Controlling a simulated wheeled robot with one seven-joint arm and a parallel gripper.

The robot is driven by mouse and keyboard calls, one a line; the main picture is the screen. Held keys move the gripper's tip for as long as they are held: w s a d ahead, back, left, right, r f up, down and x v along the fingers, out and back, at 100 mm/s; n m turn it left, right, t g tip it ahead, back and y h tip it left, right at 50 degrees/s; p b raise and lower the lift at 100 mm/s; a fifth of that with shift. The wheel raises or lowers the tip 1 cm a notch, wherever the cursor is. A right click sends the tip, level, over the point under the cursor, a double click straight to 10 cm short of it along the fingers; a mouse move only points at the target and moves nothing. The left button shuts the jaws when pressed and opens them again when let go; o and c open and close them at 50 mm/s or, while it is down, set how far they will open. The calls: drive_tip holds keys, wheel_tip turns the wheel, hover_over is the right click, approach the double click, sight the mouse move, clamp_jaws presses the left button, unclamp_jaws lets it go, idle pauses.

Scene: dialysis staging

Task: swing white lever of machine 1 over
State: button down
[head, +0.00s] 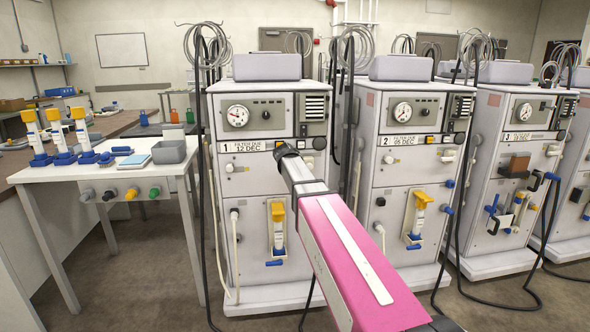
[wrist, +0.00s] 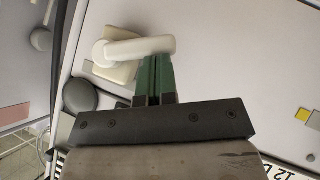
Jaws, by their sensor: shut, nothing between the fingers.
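Machine 1 (head: 262,185) is a white cabinet with a "1" and "12 DEC" label, left in the row in the head view. In the wrist view its white lever (wrist: 142,47) extends to the right from a cream base plate (wrist: 118,73). My gripper (wrist: 153,60) is shut and empty, its green fingertips at the lever's edge near the free end. I cannot tell if they touch it. In the head view my arm reaches to the machine's upper front; the lever and fingertips are hidden there.
A dark round knob (wrist: 80,95) sits beside the lever base. Machine 2 (head: 405,180) stands close on the right. A white side table (head: 110,172) with a grey bin (head: 172,151) stands on the left. Dark hoses hang beside the machines. Floor at the lower left is clear.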

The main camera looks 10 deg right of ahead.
drive_tip(key=d+f+n+t+h, duration=0.3)
drive_tip(key=f+n+h, duration=0.2)
drive_tip(key=f+h, duration=0.1)
drive_tip(key=shift+n+h, duration=0.4)
drive_tip(key=shift+h, duration=0.5)
drive_tip(key=shift+d+f, duration=0.1)
drive_tip(key=shift+d, duration=0.05)
idle(0.5)
